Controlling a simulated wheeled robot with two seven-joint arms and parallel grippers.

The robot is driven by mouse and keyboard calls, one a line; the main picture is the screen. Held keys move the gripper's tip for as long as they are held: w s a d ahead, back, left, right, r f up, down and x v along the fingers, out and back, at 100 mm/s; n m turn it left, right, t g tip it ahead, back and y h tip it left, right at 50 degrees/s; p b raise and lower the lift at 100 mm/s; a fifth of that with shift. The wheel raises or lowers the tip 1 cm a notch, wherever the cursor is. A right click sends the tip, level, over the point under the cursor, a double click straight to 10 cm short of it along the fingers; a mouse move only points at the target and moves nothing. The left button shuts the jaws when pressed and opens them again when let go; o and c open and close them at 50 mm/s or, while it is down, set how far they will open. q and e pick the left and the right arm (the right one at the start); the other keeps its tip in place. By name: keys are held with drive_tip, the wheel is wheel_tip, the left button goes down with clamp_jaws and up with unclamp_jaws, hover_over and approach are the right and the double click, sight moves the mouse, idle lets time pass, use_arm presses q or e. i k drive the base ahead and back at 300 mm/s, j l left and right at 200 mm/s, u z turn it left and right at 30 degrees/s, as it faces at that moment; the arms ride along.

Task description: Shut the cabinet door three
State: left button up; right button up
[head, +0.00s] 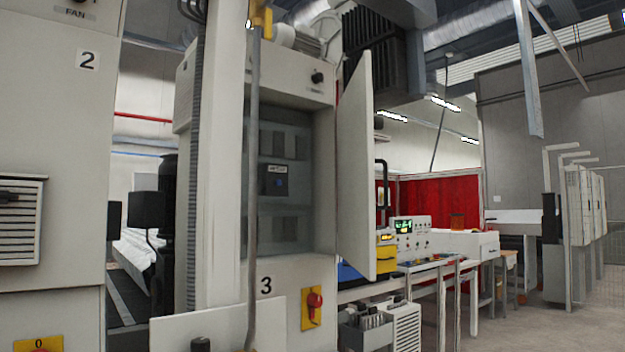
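Cabinet three (290,278) stands left of centre in the head view, a tall pale grey cabinet marked with a black "3". Its door (356,170) is a tall pale panel standing open at the right side of the opening, swung outward. The opening shows grey inner panels and a dark unit with a small blue part (275,180). A yellow plate with a red rotary switch (313,303) sits below the opening. A white post and a grey vertical pipe (254,190) hide the cabinet's left part. Neither of my grippers is in view.
Cabinet two (60,120) stands at the far left, with a vent (20,220). A pale low panel (225,325) stands in front of cabinet three. A workbench with control box (415,240) lies behind the door. Open floor (530,325) is at the right.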

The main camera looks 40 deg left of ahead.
sight(357, 208)
drive_tip(key=i+u, duration=0.15)
drive_tip(key=u, duration=0.35)
drive_tip(key=i+l+u, duration=0.15)
drive_tip(key=u, duration=0.35)
drive_tip(key=i+l+u, duration=0.1)
drive_tip(key=u, duration=0.4)
drive_tip(key=i+l+u, duration=0.15)
drive_tip(key=l, duration=0.25)
drive_tip(key=i+l+u, duration=0.15)
drive_tip(key=l, duration=0.25)
drive_tip(key=i+l+u, duration=0.2)
drive_tip(key=l, duration=0.25)
drive_tip(key=l+u, duration=0.15)
drive_tip(key=l, duration=0.6)
drive_tip(key=i+l, duration=0.1)
drive_tip(key=l, duration=0.25)
